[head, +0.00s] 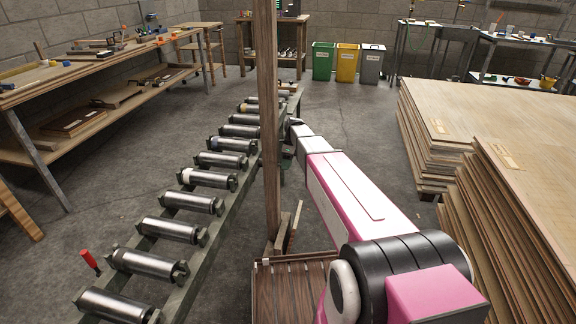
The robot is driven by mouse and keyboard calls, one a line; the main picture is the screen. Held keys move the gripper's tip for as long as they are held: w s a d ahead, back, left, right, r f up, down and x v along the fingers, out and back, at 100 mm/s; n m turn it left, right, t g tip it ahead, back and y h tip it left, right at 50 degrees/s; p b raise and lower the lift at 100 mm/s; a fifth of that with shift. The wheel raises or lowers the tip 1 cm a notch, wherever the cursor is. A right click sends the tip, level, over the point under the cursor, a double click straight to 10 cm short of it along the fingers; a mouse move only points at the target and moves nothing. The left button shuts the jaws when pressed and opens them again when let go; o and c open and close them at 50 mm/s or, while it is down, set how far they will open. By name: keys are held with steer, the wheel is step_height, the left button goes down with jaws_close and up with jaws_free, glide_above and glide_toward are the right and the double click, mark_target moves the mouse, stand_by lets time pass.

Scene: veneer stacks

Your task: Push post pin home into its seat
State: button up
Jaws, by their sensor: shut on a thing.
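A pin with a red handle (90,260) stands tilted at the left side of the roller conveyor, near its front. Its lower end is too small to tell how deep it sits, and I cannot tell if it is the post pin. My arm reaches forward from the lower right to the tall wooden post (268,120). A dark part of my gripper (289,150) shows just right of the post, well away from the red handle. The post hides the fingertips and whatever is between them. No pin seat can be made out.
The roller conveyor (207,178) runs up the left middle. Veneer stacks (490,105) stand at the right. A slatted brown wooden piece (292,290) lies below the post. A workbench (95,65) is at the left. Bins (347,62) stand at the back, with bare floor before them.

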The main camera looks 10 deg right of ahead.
steer(key=shift+w+a, duration=0.2)
steer(key=shift+a, duration=0.45)
steer(key=o, duration=1)
steer(key=shift+o, duration=0.2)
steer(key=shift+r, duration=0.1)
steer(key=v, duration=1)
steer(key=shift+r, duration=0.3)
steer(key=shift+d, duration=0.1)
